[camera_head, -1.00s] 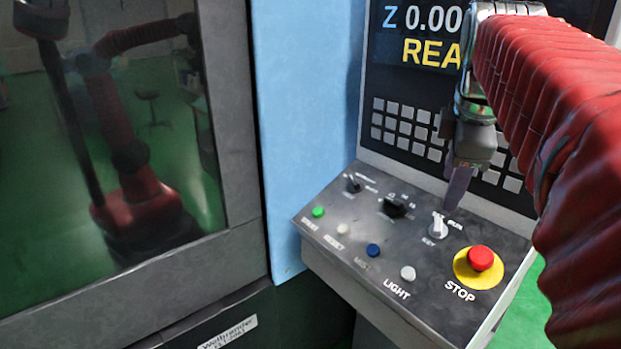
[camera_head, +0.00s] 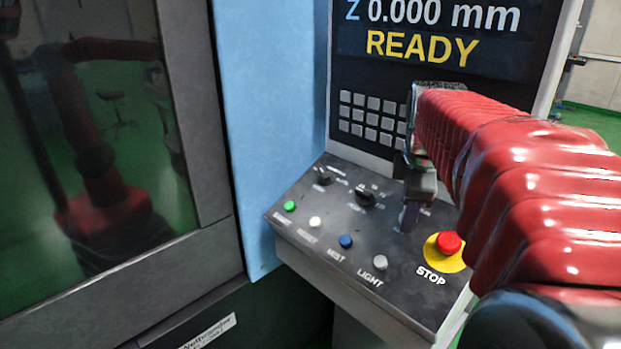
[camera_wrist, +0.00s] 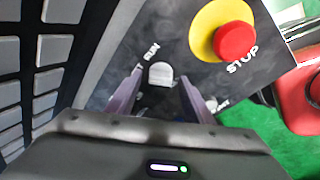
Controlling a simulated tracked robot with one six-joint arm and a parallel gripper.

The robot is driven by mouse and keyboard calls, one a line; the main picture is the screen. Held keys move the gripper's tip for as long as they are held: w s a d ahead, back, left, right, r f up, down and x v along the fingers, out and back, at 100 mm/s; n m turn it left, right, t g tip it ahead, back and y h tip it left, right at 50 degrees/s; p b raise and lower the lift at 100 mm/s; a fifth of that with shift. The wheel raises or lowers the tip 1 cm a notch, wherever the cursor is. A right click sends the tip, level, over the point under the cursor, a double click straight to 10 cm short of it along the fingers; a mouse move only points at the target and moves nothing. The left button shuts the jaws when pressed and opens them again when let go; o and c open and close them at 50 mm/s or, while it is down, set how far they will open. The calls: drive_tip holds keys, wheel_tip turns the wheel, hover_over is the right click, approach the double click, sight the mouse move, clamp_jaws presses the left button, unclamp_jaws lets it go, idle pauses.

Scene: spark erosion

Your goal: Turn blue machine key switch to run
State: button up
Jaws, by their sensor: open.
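The key switch (camera_wrist: 160,75) is a small silver-white knob on the dark sloping control panel (camera_head: 318,230) of the blue machine (camera_head: 268,120). In the wrist view the word RUN is printed beside it. My gripper (camera_wrist: 161,80) is open, with one purple-grey finger on each side of the knob, apparently not pressing on it. In the head view my gripper (camera_head: 407,217) points down at the panel and hides the switch. I cannot tell which position the switch is turned to.
A red STOP button (camera_head: 449,243) on a yellow disc sits close to the right of my gripper. A black rotary knob (camera_head: 365,195) is to the left. The LIGHT button (camera_head: 380,262) is in front. The screen (camera_head: 430,40) above reads READY.

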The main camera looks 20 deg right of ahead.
drive_tip(key=shift+c, duration=0.6)
drive_tip(key=c, duration=0.9)
drive_tip(key=shift+m, duration=1.4)
drive_tip(key=m+h, duration=0.1)
drive_tip(key=m, duration=0.2)
drive_tip(key=shift+a+t, duration=0.1)
drive_tip(key=shift+t, duration=0.3)
drive_tip(key=m+h, duration=0.1)
drive_tip(key=m, duration=0.5)
drive_tip(key=shift+a, duration=0.1)
drive_tip(key=shift+f, duration=0.1)
drive_tip(key=o, duration=1)
drive_tip(key=shift+s, duration=0.1)
